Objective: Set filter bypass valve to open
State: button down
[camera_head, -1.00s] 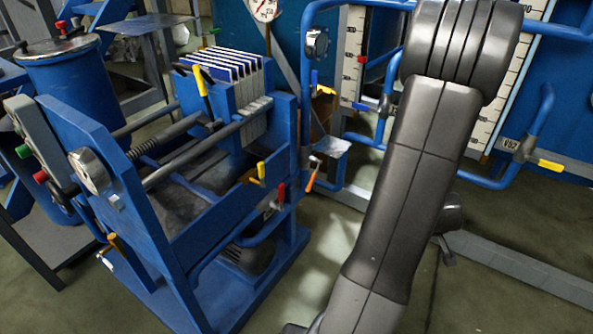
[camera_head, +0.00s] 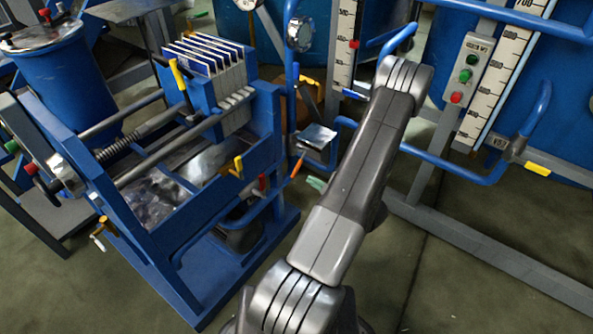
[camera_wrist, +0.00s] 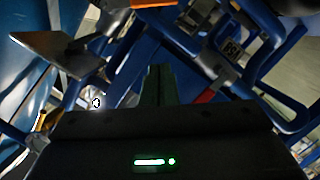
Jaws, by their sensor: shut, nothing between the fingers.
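Several valve handles sit on the blue pipework by the filter press; I cannot tell which one is the filter bypass valve. In the head view an orange handle (camera_head: 297,168) hangs below a small metal plate, a red handle (camera_head: 262,184) is lower left of it, and a yellow handle (camera_head: 238,167) is on the press side. My gripper (camera_wrist: 157,82) is shut and empty in the wrist view, its fingers pointing into the pipework. A red handle (camera_wrist: 206,97) is just right of the fingers, apart from them in the picture. An orange handle (camera_wrist: 150,3) crosses the top edge.
The filter press frame (camera_head: 190,235) fills the left. A metal plate (camera_head: 317,135) juts out near the orange handle and shows in the wrist view (camera_wrist: 55,52). Blue pipes (camera_head: 455,172) and a button box (camera_head: 468,70) stand right. Floor at lower right is clear.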

aim_at(297, 171)
jog(key=w+a+f, duration=0.1)
jog(key=w, duration=0.1)
jog(key=w+a+f+b, duration=0.1)
jog(key=w+a+f, duration=0.1)
jog(key=w, duration=0.1)
jog(key=w+a+f+b, duration=0.1)
jog(key=w+a, duration=0.1)
jog(key=w, duration=0.1)
jog(key=shift+w+a+f, duration=0.15)
jog(key=shift+w+a, duration=0.1)
jog(key=shift+w+d+f, duration=0.15)
jog(key=shift+w+f, duration=0.1)
